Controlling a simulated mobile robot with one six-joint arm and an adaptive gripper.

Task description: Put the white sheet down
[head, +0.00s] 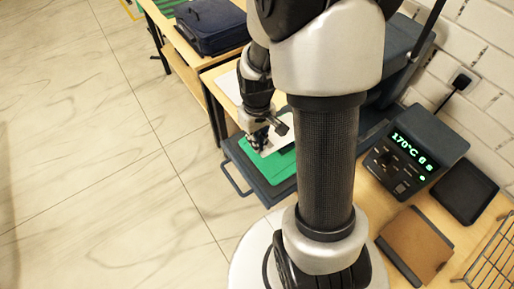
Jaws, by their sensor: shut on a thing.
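My gripper (259,143) is small in the head view, over the green pad (265,172) of a dark press drawer. It is shut on a white sheet (279,137), which shows beside and behind the fingers. Part of the sheet is hidden by my gripper and my arm. I cannot tell whether the sheet touches the pad. Another white sheet (229,86) lies on the wooden table behind.
The dark press has a control box (415,148) reading 170°C. A brown pad (415,245), a dark tray (465,190) and a wire rack (492,258) are at right. Open floor is at left.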

